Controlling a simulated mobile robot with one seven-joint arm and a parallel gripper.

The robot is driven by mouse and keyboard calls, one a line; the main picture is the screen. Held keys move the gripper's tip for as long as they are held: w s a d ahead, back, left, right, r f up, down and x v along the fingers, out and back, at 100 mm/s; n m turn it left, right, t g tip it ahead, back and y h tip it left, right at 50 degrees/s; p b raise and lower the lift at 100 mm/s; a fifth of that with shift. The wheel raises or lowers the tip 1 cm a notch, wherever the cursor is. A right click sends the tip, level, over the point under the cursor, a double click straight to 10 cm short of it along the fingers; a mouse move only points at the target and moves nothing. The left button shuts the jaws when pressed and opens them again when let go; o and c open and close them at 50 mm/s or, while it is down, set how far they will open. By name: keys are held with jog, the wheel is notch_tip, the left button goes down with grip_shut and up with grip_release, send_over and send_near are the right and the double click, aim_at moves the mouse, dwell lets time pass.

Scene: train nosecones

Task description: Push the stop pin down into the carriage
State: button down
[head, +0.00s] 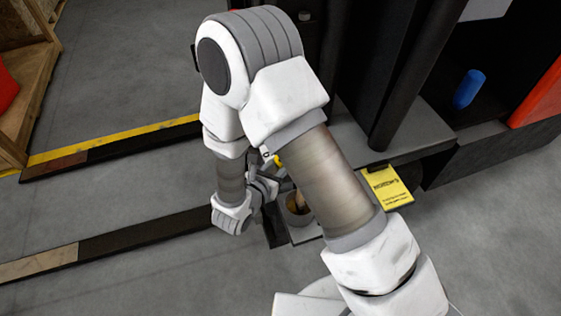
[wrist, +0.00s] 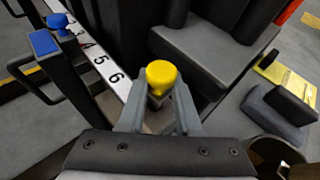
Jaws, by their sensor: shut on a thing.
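The stop pin (wrist: 161,74) has a round yellow head and shows in the middle of the wrist view. My gripper (wrist: 159,92) is shut on it, with one grey finger on each side just below the head. The pin's lower end is hidden by the head and fingers, so I cannot tell how deep it sits. Dark metal of the carriage lies around it, beside a white strip (wrist: 93,52) with black numbers. In the head view a small piece of yellow (head: 278,160) shows beside my arm, which hides most of my gripper there.
Blue-topped parts (wrist: 44,42) stand left of the number strip. A grey step (wrist: 215,60) and dark uprights are close on the right. A yellow card (head: 388,189) and a blue cylinder (head: 468,88) are further right. A long dark fork (head: 145,238) extends left over open floor.

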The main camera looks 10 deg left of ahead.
jog(key=shift+s+d+f, duration=0.1)
jog(key=shift+f, duration=0.75)
jog(key=shift+s+d+f, duration=0.1)
jog(key=shift+f, duration=0.75)
jog(key=c, duration=0.5)
grip_release()
jog(key=shift+c, duration=0.2)
jog(key=shift+a, duration=0.15)
jog(key=shift+w+a, duration=0.1)
jog(key=shift+s+a+r, duration=0.15)
jog(key=shift+s+r, duration=0.2)
jog(key=shift+s, duration=0.1)
jog(key=p+v, duration=0.4)
jog(key=v, duration=1.2)
jog(key=shift+s+p, duration=0.1)
jog(key=shift+p, duration=0.2)
